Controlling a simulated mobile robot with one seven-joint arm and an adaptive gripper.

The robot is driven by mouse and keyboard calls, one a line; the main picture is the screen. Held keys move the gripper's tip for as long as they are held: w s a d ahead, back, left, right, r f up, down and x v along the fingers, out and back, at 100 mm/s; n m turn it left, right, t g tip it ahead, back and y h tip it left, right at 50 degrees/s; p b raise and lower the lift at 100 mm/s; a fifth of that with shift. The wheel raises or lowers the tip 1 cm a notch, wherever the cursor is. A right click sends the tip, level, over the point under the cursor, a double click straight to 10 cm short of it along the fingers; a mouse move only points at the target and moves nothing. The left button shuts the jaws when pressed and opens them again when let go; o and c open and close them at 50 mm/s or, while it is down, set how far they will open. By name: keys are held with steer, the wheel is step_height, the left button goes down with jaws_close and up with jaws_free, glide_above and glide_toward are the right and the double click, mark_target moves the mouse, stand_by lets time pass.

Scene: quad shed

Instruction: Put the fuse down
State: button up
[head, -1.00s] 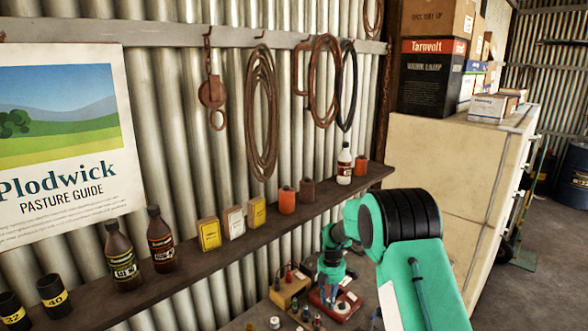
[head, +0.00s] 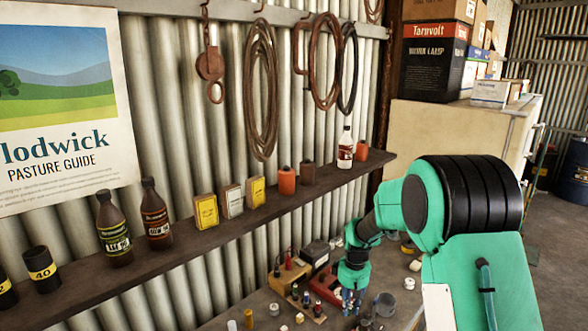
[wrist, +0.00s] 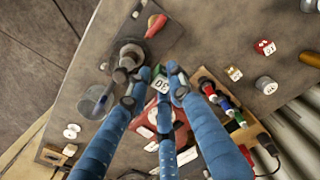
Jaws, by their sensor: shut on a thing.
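The fuse (wrist: 161,84) is a small pale piece with a dark face marked "30". In the wrist view my gripper (wrist: 160,76) has its blue fingers closed around it, above the bench (wrist: 205,35). I cannot tell whether the fuse touches anything below. In the head view my gripper (head: 352,302) is low over the bench, right of a red-based item (head: 327,286); the fuse cannot be made out there.
A red-handled switch-like device (wrist: 155,25) and a clear round jar (wrist: 96,101) lie close by. A wooden rack (wrist: 212,82) holds coloured tools. A shelf (head: 215,238) with bottles runs along the corrugated wall.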

steer(key=s+m, duration=0.1)
steer(key=s+d+m+b, duration=0.1)
steer(key=m, duration=0.1)
steer(key=s+m+b, duration=0.1)
steer(key=s, duration=0.1)
steer(key=shift+d+f+m, duration=0.25)
steer(key=shift+f+m, duration=0.15)
steer(key=shift+s+d+m+b, duration=0.2)
steer(key=shift+s+m+b, duration=0.15)
steer(key=shift+s+m, duration=0.25)
steer(key=shift+s+d+m+b, duration=0.15)
steer(key=shift+s+m+b, duration=0.2)
steer(key=shift+m, duration=0.35)
steer(key=w+a+m+p, duration=0.4)
steer(key=w+a+m, duration=0.1)
steer(key=w, duration=0.5)
steer(key=w+a+m+p, duration=0.4)
steer(key=w+m, duration=0.3)
steer(key=w, duration=0.3)
steer(key=shift+a, duration=0.6)
steer(key=shift+f, duration=3.2)
steer(key=shift+f, duration=0.1)
